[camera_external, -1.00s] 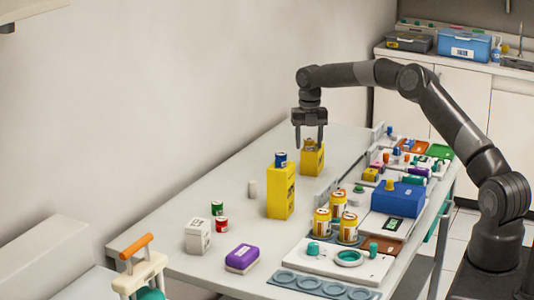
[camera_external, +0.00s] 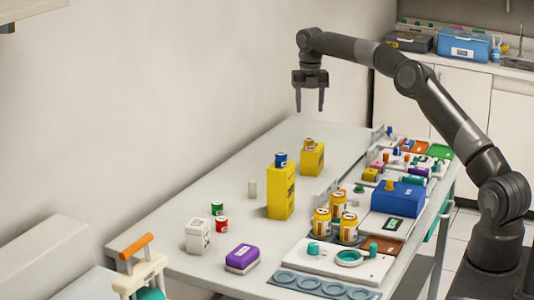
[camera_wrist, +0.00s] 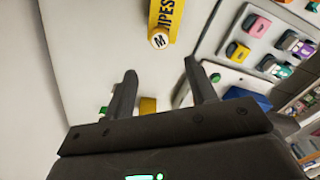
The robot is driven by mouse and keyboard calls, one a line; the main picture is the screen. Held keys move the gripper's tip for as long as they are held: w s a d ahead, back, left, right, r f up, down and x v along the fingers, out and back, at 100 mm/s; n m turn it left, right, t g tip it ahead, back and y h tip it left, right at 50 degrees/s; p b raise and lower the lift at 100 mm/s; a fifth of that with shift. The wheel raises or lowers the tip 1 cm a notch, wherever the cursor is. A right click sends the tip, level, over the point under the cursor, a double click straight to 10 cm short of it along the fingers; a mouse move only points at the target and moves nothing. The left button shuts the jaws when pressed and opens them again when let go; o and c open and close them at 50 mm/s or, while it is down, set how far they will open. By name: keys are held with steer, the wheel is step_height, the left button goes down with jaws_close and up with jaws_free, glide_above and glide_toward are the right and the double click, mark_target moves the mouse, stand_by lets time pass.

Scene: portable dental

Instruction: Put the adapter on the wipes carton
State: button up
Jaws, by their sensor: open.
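The far yellow carton (camera_external: 312,160) stands upright on the table; in the wrist view its side (camera_wrist: 171,14) reads "IPES", so it appears to be the wipes carton. A small gold-brown round piece, apparently the adapter (camera_external: 308,143), sits on its top. In the wrist view its round face (camera_wrist: 159,40) shows an "M". My gripper (camera_external: 309,110) is open and empty, pointing down in the air above the carton, clear of the piece. The gripper's fingers also show in the wrist view (camera_wrist: 160,80), with the carton beyond their tips.
A nearer, taller yellow carton (camera_external: 281,190) carries a blue-topped can (camera_external: 280,160). Trays and a blue box (camera_external: 398,198) crowd the right side.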

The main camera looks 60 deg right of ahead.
steer(key=s+a+r+m+t+h, duration=0.1)
steer(key=s+a+r+m, duration=0.25)
steer(key=a+r, duration=0.9)
steer(key=s+a+r+m+t+h, duration=0.1)
steer(key=s+a+r+m, duration=0.15)
steer(key=s+a, duration=0.3)
steer(key=s+a+r+m, duration=0.2)
steer(key=s+a+m, duration=0.15)
steer(key=a, duration=0.35)
steer(key=s+a+m+t, duration=0.1)
steer(key=s+a+m, duration=0.25)
steer(key=s, duration=0.55)
steer(key=s+a+m+t, duration=0.1)
steer(key=s+a+m, duration=0.25)
steer(key=s, duration=0.45)
steer(key=s+a+f+m+y, duration=0.1)
steer(key=s+f+m, duration=0.3)
steer(key=s, duration=0.3)
steer(key=s+a+f+m+t+y, duration=0.1)
steer(key=s+f+m, duration=0.3)
steer(key=s, duration=0.4)
steer(key=shift+f+t, duration=0.3)
steer(key=shift+f, duration=0.2)
